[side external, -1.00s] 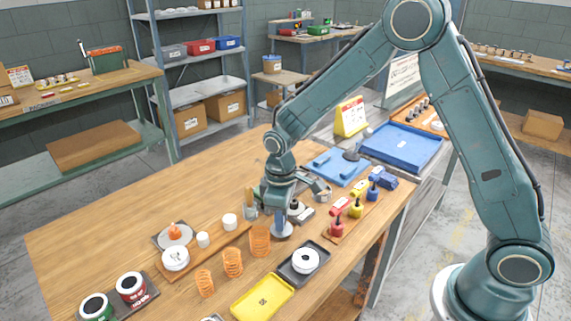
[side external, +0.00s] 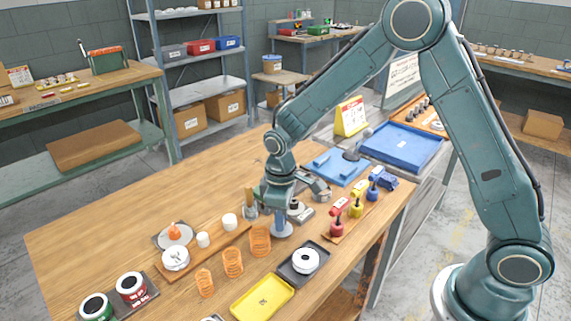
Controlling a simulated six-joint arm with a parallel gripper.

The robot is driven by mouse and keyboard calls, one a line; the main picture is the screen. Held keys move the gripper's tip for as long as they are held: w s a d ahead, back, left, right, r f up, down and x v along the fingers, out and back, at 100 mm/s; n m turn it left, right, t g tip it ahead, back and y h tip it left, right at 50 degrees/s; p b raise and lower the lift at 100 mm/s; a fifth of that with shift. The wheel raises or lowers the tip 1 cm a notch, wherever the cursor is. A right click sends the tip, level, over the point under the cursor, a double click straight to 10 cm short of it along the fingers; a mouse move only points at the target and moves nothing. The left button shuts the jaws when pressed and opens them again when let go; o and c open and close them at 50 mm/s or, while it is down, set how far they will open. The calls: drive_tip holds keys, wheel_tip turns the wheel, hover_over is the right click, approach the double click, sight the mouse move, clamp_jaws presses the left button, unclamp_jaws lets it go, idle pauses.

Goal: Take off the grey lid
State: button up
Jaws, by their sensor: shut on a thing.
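My gripper (side external: 282,212) points down over the middle of the wooden table, behind the orange springs. It is shut on a small grey rounded piece (side external: 282,230), which looks like the grey lid. The fingertips and the exact grip are small and partly hidden by my wrist. I cannot tell whether the piece touches what is below it.
Orange springs (side external: 233,262) stand in front left. A yellow tray (side external: 263,298) and a dark tray with a white ring (side external: 306,262) lie in front. Red, yellow and blue small tools (side external: 356,207) stand to the right. The table's back left (side external: 130,205) is clear.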

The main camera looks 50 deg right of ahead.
drive_tip(key=shift+f, duration=0.45)
idle(0.3)
drive_tip(key=o, duration=1.2)
drive_tip(key=shift+c, duration=0.2)
drive_tip(key=shift+r, duration=0.15)
drive_tip(key=shift+r, duration=1.35)
drive_tip(key=shift+r, duration=0.1)
drive_tip(key=shift+r, duration=2.4)
